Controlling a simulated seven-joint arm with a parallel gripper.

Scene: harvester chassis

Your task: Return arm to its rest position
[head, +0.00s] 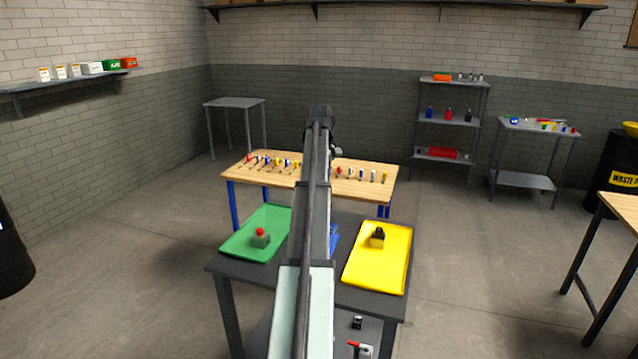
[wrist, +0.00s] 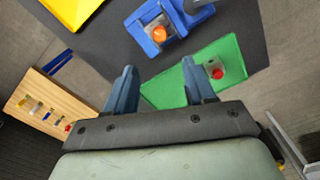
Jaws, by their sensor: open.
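My arm (head: 315,190) reaches out over the dark grey table and hides the middle of it in the head view. My gripper (wrist: 158,68) shows in the wrist view, with its two blue-grey fingers apart and nothing between them. The gripper's fingers cannot be made out in the head view. In the wrist view, a blue fixture (wrist: 170,25) with an orange round piece (wrist: 159,34) lies beyond the fingertips. The green tray (wrist: 225,55) is behind and right of the right finger.
In the head view, the green tray (head: 238,245) holds a grey block with a red top (head: 261,238). The yellow tray (head: 370,273) holds a dark-topped block (head: 377,237). A wooden bench (head: 355,190) with several small tools stands behind. Open floor (head: 480,270) lies to the right.

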